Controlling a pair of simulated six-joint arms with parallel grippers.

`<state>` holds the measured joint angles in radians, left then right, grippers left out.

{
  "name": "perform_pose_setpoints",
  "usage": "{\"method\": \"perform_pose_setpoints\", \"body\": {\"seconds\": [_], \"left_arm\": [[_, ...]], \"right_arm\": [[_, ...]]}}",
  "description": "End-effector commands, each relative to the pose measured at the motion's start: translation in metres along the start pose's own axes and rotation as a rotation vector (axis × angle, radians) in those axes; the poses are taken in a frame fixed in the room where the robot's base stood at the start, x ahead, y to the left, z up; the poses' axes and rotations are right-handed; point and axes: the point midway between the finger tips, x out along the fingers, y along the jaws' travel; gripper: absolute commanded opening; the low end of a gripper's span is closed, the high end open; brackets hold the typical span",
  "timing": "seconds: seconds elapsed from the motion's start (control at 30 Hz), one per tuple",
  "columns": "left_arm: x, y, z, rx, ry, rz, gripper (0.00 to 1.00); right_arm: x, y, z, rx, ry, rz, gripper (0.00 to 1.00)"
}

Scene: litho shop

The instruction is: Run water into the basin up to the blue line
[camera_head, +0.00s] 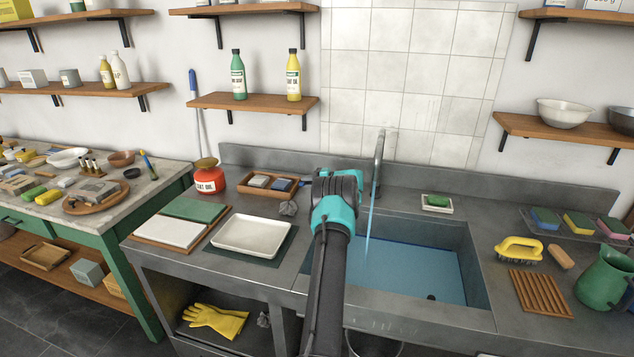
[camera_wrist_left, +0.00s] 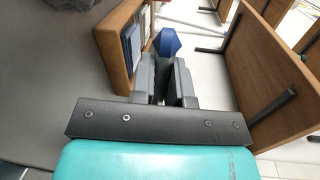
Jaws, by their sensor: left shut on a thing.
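The basin (camera_head: 478,290) is sunk in the grey counter, its floor looking blue and a dark drain spot showing near the front right. A darker blue line (camera_head: 425,243) runs along its walls, close to the blue surface; I cannot tell the exact water level against it. A thin stream of water (camera_head: 370,215) falls from the metal tap (camera_head: 379,150) into the basin. My left gripper (camera_head: 338,180) is left of the tap, its fingers hidden by my wrist. In the left wrist view its jaws (camera_wrist_left: 166,82) are shut on a blue knob (camera_wrist_left: 167,42). My right gripper is out of view.
Left of the basin are a white tray (camera_head: 252,236), a wooden tray of blocks (camera_head: 258,189) and a red bottle (camera_head: 209,180). A soap dish (camera_head: 436,204) sits behind the basin. To the right are a yellow brush (camera_head: 518,248), wooden rack (camera_head: 540,293) and green jug (camera_head: 603,282).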

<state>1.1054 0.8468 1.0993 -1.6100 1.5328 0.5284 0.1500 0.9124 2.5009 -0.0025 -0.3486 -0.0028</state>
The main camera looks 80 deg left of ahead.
Motion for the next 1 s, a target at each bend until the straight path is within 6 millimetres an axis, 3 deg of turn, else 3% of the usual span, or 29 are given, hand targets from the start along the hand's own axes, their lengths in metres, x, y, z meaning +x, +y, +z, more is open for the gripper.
{"method": "perform_pose_setpoints", "body": {"seconds": [0.3,0.33,0.57,0.87,1.0], "left_arm": [[0.001,0.000,0.000,-0.001,0.000,0.000,0.00],[0.001,0.000,0.000,-0.001,0.000,0.000,0.18],[0.000,0.000,0.000,-0.001,0.000,0.000,0.39],[0.000,-0.002,0.000,-0.001,0.000,0.000,0.39],[-0.002,-0.012,0.002,-0.003,0.000,0.000,0.39]], "right_arm": [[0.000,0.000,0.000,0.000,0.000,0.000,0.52],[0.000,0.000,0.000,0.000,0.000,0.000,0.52],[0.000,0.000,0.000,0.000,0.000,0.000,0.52],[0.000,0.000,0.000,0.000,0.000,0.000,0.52],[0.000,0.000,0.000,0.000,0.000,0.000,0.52]]}}
